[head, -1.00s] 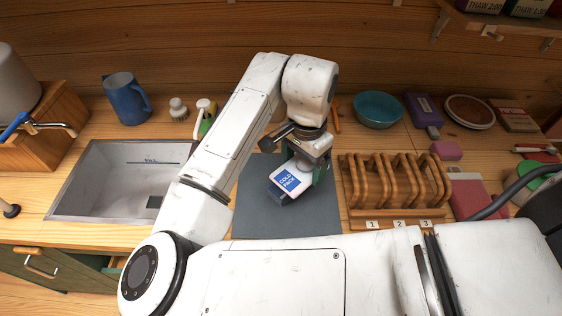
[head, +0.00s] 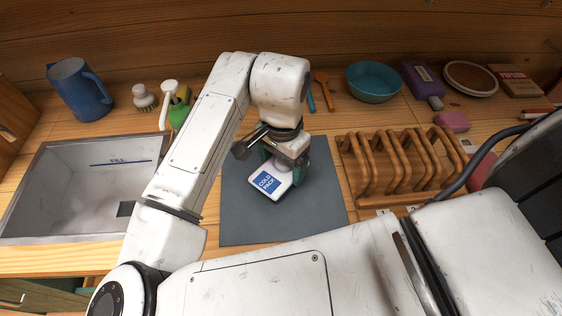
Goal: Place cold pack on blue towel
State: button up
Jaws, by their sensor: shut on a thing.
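The cold pack (head: 268,184) is white with a blue label reading "COLD PACK". My gripper (head: 284,165) points down and is shut on its far right part, hiding that part. The pack is over the slate-grey mat (head: 235,226) in the middle of the counter; I cannot tell whether it touches the mat. I cannot make out a separate blue towel in the head view.
A sink basin (head: 50,215) is at the left and a wooden rack (head: 370,160) is right of the mat. Behind stand a blue jug (head: 78,90), a green spray bottle (head: 178,115) and a teal bowl (head: 373,82). The mat's front is bare.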

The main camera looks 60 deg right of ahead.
jog(key=shift+r, duration=0.1)
jog(key=shift+f, duration=0.2)
jog(key=o, duration=1)
notch_tip(320, 180, up, 12)
jog(key=shift+r, duration=0.2)
jog(key=shift+s, duration=0.1)
